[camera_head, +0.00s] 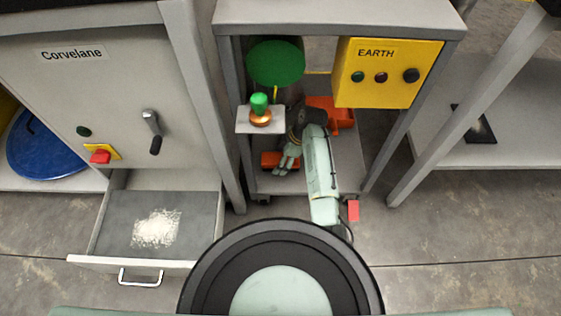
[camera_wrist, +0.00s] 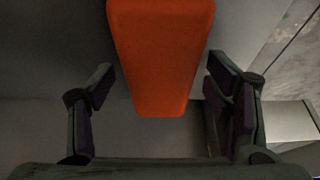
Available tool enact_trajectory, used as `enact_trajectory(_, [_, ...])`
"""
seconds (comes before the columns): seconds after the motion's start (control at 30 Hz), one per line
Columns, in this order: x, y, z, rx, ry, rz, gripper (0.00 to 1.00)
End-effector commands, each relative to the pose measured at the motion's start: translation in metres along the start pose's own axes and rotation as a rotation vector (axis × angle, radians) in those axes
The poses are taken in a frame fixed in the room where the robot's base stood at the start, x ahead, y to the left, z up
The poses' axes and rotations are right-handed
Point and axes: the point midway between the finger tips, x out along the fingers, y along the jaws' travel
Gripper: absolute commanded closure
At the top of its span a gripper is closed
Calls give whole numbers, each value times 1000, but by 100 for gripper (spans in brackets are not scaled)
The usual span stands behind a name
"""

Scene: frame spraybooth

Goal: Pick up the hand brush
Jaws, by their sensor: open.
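In the wrist view, an orange block-like piece (camera_wrist: 160,60) with a rounded end reaches in from the top edge. My gripper (camera_wrist: 158,78) is open, with one finger on each side of it and gaps between. I see no bristles, so I cannot tell for sure that this is the hand brush. In the head view, an orange piece (camera_head: 270,160) lies on the lower shelf beside my arm's end, and a larger orange thing (camera_head: 342,116) is further back.
The grey frame stand (camera_head: 340,15) has posts close around my arm. A yellow EARTH box (camera_head: 390,75) and a small shelf (camera_head: 245,127) with a green-knobbed stamp-like object (camera_head: 260,108) flank it. An open drawer (camera_head: 105,235) with white powder projects at the left. A red block (camera_head: 353,211) lies in front.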

Motion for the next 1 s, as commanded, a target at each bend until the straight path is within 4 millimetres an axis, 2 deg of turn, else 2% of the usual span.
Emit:
enact_trajectory(0.17, [0, 0, 0, 0, 0, 0, 30])
enact_trajectory(0.9, [-1, 0, 0, 0, 0, 0, 79])
enact_trajectory(1.0, [-1, 0, 0, 0, 0, 0, 83])
